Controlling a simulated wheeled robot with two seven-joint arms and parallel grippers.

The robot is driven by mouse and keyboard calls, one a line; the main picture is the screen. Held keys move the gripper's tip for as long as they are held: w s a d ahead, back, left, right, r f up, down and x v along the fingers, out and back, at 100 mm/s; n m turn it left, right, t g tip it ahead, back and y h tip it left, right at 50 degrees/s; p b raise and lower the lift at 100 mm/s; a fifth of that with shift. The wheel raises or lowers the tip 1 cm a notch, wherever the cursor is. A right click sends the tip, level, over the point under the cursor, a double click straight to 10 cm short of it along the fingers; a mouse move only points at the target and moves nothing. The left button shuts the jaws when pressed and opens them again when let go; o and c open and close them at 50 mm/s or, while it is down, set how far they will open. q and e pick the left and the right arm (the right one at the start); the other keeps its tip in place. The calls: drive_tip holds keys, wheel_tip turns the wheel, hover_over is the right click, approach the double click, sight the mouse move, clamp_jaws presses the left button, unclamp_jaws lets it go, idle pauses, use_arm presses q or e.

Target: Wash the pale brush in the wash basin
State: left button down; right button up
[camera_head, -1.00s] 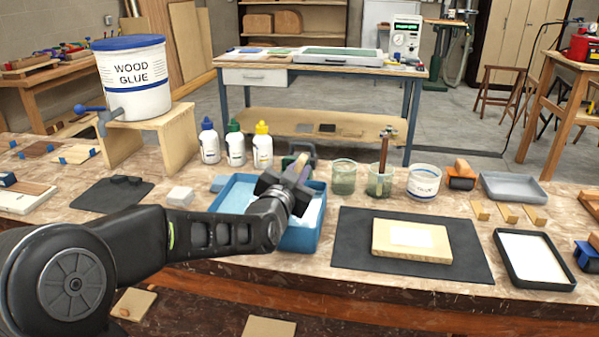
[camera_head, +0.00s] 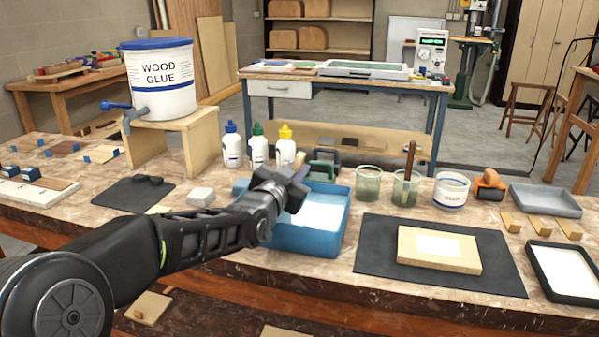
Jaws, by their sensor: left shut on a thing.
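The wash basin (camera_head: 310,241) is a blue tray with pale water in it, on the bench's middle. My left gripper (camera_head: 293,188) is over the basin, coming in from the left and pointing away from me. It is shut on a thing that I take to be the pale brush. A small pale piece (camera_head: 301,174) shows at the jaws. The rest is hidden behind the gripper, so I cannot tell whether the bristles touch the water. My right gripper is not in view.
Glue bottles (camera_head: 258,146) stand behind the basin. A glass jar (camera_head: 368,183) and a jar with a brown-handled brush (camera_head: 405,187) stand to its right, near a glue tub (camera_head: 451,190). A dark mat (camera_head: 375,253) bears a wooden board (camera_head: 438,249).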

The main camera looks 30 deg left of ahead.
use_arm(q)
drive_tip(key=shift+d, duration=0.1)
drive_tip(key=shift+w+d+p, duration=0.15)
drive_tip(key=shift+w+d, duration=0.2)
drive_tip(key=shift+d, duration=0.55)
drive_tip(key=shift+w+d+p, duration=0.1)
drive_tip(key=shift+w+d, duration=0.2)
drive_tip(key=shift+d, duration=0.65)
drive_tip(key=shift+w+d+p, duration=0.15)
drive_tip(key=shift+w+d, duration=0.2)
drive_tip(key=shift+d, duration=0.55)
wheel_tip(320, 180, up, 6)
drive_tip(key=s+a+p, duration=0.1)
drive_tip(key=a, duration=0.2)
drive_tip(key=shift+r+p, duration=0.2)
drive_tip(key=shift+p, duration=0.2)
drive_tip(key=shift+r+p, duration=1.9)
drive_tip(key=shift+r, duration=0.6)
